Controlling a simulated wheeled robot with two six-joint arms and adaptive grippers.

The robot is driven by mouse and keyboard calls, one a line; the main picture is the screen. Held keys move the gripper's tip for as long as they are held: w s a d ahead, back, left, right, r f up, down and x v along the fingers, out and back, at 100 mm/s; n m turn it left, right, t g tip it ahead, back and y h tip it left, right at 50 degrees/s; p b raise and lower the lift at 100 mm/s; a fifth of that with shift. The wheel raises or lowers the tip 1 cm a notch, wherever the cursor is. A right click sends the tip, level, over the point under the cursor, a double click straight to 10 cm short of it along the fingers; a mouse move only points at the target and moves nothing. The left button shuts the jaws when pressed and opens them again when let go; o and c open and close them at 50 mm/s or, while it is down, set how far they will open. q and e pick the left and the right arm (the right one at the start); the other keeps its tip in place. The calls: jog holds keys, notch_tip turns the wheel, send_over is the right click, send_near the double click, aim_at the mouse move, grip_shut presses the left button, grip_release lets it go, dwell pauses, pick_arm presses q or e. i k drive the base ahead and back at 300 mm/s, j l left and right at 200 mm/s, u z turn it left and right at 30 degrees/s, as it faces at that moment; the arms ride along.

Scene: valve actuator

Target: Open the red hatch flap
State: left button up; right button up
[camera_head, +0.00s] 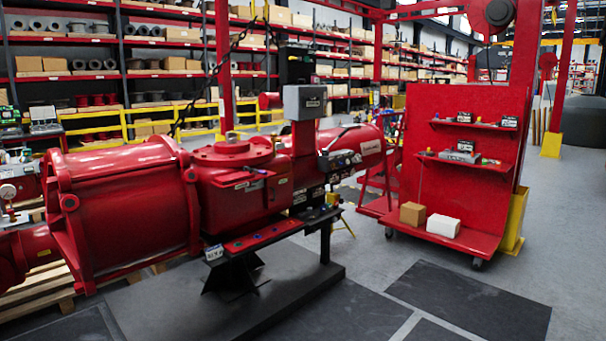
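A large red valve actuator (232,190) lies lengthwise on a dark stand at the left and centre. Its big ribbed cylinder (125,215) is at the left, and a round red cap (233,150) tops the middle housing. A grey box (304,102) stands above the housing. Neither of my grippers is in view.
A red wheeled cart (462,150) with small shelves stands at the right, holding a brown box (412,213) and a white box (443,226). Dark mats (470,297) lie on open floor in front.

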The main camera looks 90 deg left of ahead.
aim_at(241, 174)
jog(key=u, duration=3.15)
jog(key=i+l+z, duration=0.15)
jog(key=i+l, duration=0.15)
jog(key=i, duration=0.55)
jog(key=i+l+z, duration=0.15)
jog(key=i, duration=0.7)
jog(key=i+l+z, duration=0.15)
jog(key=i, duration=0.7)
